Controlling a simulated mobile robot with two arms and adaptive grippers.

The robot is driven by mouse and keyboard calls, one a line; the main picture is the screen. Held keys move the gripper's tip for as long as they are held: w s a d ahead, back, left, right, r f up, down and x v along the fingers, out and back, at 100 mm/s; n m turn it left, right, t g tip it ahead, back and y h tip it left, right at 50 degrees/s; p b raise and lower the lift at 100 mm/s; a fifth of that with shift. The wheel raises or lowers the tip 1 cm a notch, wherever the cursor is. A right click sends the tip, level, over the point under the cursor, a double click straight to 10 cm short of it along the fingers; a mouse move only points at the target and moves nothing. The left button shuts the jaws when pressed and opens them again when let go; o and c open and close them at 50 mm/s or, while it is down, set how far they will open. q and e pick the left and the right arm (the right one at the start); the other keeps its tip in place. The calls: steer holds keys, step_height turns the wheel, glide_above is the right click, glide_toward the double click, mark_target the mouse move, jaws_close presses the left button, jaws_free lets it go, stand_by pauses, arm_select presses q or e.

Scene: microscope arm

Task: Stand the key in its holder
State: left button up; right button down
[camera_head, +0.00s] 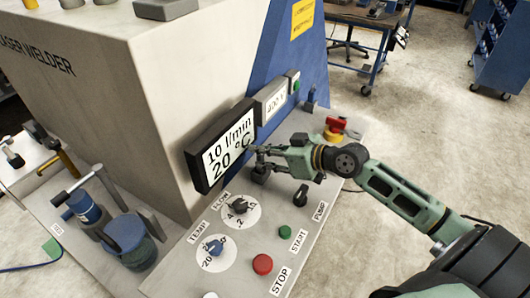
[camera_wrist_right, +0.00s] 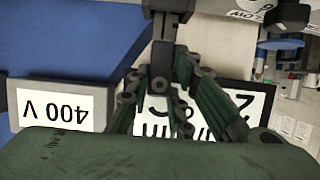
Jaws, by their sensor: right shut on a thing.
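My right gripper (camera_head: 258,158) is over the control panel, in front of the black-framed display. In the right wrist view its fingers (camera_wrist_right: 160,78) close on a narrow dark grey piece (camera_wrist_right: 160,60), which I take to be the key. A wider dark part continues from it at the top edge of that view. In the head view the held piece is small and mostly lost against the fingers and a dark shape under them. I cannot make out the key's holder for sure, nor whether the key touches it. My left gripper is not in view.
The panel (camera_head: 225,284) carries dial knobs, a red stop button (camera_head: 262,264), a green start button (camera_head: 285,231) and a red-yellow switch (camera_head: 335,128). The flow display (camera_head: 228,148) and the 400 V display (camera_head: 272,101) stand close behind the gripper. Blue canisters (camera_head: 125,235) stand at left.

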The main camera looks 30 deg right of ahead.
steer(key=shift+f+b, duration=0.75)
steer(key=shift+f, duration=0.15)
steer(key=c, duration=1.5)
jaws_free()
steer(key=shift+r, duration=0.1)
steer(key=v, duration=1.2)
